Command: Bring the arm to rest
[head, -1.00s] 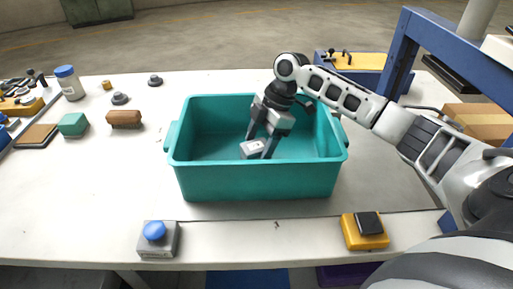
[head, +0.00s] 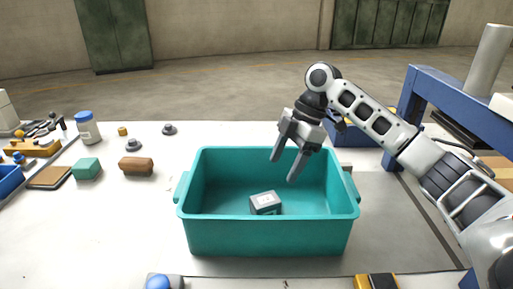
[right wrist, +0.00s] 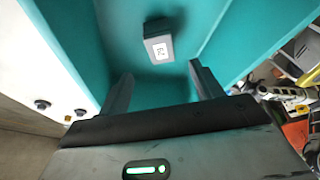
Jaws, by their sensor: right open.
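My right gripper (head: 284,166) is open and empty above the teal bin (head: 268,238), its fingers pointing down toward the inside. A small grey block (head: 265,203) with a white label lies on the bin floor, below and a little left of the fingers. In the right wrist view the block (right wrist: 158,45) lies beyond the two spread fingertips (right wrist: 162,80), apart from them, and its label seems to carry a number. My left gripper is not in view.
A blue frame (head: 412,95) stands at the right. On the left of the table are a blue-capped jar (head: 87,128), a green block (head: 87,168), a brown brush (head: 136,165) and small dark knobs. A blue button (head: 158,282) and a yellow box (head: 376,282) sit at the front edge.

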